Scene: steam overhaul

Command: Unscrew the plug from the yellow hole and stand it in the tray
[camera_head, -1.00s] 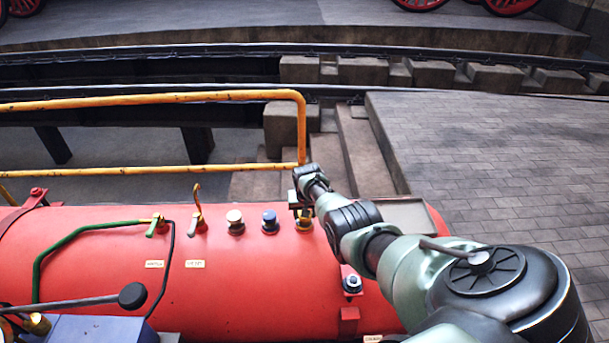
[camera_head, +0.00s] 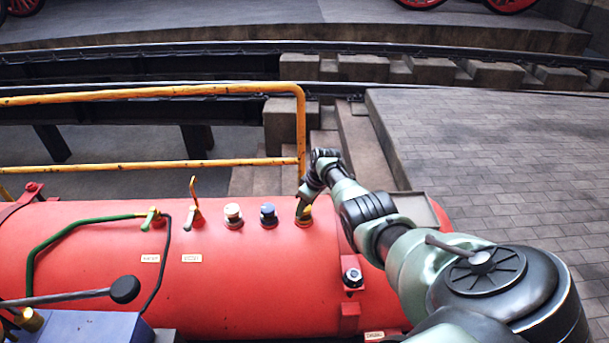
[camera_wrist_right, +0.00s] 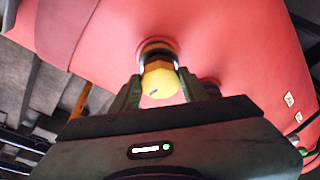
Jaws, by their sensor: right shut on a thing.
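A plug with a yellow top (camera_wrist_right: 160,80) stands on the red boiler (camera_head: 190,275), at the right end of a row with a white plug (camera_head: 233,213) and a blue plug (camera_head: 268,213). My right gripper (camera_head: 304,206) reaches down over it. In the right wrist view the fingers (camera_wrist_right: 158,88) are shut on either side of the yellow plug. A dark collar shows between the plug and the boiler; the hole is hidden. A grey tray (camera_head: 432,214) lies behind my right arm and is partly hidden. My left gripper is not in view.
A yellow handrail (camera_head: 150,92) runs behind the boiler, with its bend close to my right wrist. A green pipe (camera_head: 80,232) and small levers stand left of the plugs. A metal fitting (camera_head: 352,276) sits right of centre. Paving lies right.

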